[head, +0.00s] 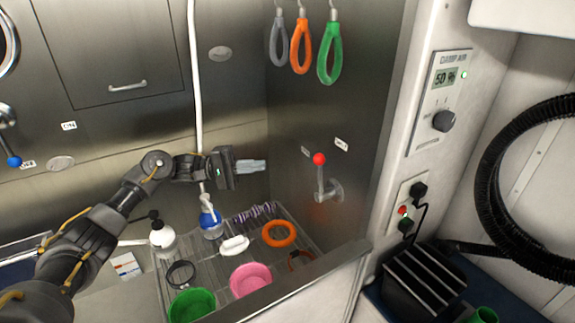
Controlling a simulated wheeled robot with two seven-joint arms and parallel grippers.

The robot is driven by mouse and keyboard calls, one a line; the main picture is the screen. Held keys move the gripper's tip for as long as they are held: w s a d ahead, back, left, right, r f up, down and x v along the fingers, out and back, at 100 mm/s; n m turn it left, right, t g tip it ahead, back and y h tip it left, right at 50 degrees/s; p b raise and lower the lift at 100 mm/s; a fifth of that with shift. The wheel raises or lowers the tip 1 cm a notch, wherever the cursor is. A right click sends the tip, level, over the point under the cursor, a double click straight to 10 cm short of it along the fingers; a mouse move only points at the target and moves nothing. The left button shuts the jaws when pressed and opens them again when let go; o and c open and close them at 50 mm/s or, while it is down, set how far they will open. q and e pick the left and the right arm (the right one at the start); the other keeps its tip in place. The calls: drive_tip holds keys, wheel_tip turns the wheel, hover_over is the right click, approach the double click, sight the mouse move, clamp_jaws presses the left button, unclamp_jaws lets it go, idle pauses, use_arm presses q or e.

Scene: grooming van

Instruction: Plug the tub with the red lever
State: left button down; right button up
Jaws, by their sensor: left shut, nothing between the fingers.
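The red lever (320,160) is a red ball on a short metal stem, mounted on the steel side wall right of centre. The stem stands roughly upright, with a small label on each side of the ball. My left gripper (262,165) is shut and empty. It points right toward the lever, to the left of the red ball and apart from it. The tub's drain and plug are not visible. My right gripper is out of view.
Grooming loops (329,52) hang above the lever. A white hose (195,90) runs down behind my left gripper.

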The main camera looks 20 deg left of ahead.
use_arm(q)
drive_tip(key=s+p+x, duration=0.1)
drive_tip(key=p+x, duration=0.1)
drive_tip(key=x, duration=0.4)
drive_tip(key=s+p+x, duration=0.1)
drive_tip(key=p+x, duration=0.2)
drive_tip(key=x, duration=0.3)
drive_tip(key=shift+s+d+r, duration=0.25)
drive_tip(key=shift+d+r, duration=0.05)
drive_tip(key=shift+d, duration=0.35)
